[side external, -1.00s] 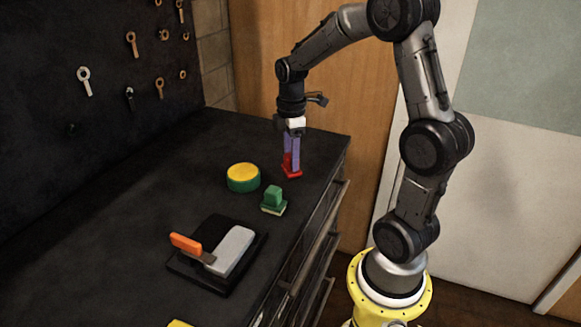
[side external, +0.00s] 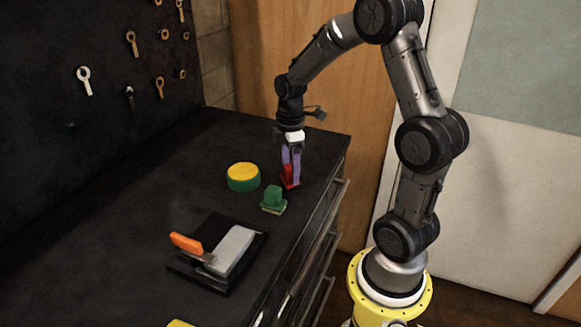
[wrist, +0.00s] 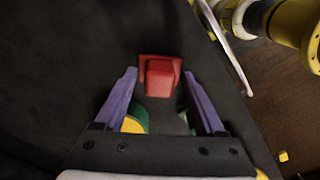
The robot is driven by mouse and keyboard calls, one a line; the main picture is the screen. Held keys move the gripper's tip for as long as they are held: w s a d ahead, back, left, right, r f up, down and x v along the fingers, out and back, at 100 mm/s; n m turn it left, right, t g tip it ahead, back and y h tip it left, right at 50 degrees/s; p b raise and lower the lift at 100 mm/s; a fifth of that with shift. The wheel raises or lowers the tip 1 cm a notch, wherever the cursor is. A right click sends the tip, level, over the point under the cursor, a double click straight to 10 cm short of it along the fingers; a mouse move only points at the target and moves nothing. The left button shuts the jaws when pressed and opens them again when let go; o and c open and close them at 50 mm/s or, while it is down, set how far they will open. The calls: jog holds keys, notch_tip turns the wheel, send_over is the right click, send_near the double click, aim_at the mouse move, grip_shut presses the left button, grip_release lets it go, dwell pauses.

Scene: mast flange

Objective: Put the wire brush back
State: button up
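My gripper (side external: 291,168) has two purple fingers pointing down over the dark bench. A red piece (side external: 288,176), a block with a wider flange, is between its fingertips. In the wrist view the red piece (wrist: 160,78) sits at the fingertips, its flange spanning almost the whole gap. Its underside is hidden, so I cannot tell whether it touches the bench. A green block on a wider base (side external: 273,198) stands just left and in front. An orange-handled tool (side external: 186,243) lies on a black tray (side external: 204,278). I cannot tell for certain which thing is the wire brush.
A round green tin with a yellow top (side external: 243,176) stands left of my gripper. A grey block (side external: 235,250) lies on the black tray.

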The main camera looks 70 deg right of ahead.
jog(key=shift+r, duration=0.1)
notch_tip(320, 180, up, 12)
jog(key=s+a+r+m+t, duration=0.1)
jog(key=s+a+m+t, duration=0.4)
jog(key=s+a+m, duration=0.4)
jog(key=s+a, duration=0.4)
jog(key=a, duration=0.4)
jog(key=shift+s+t, duration=0.3)
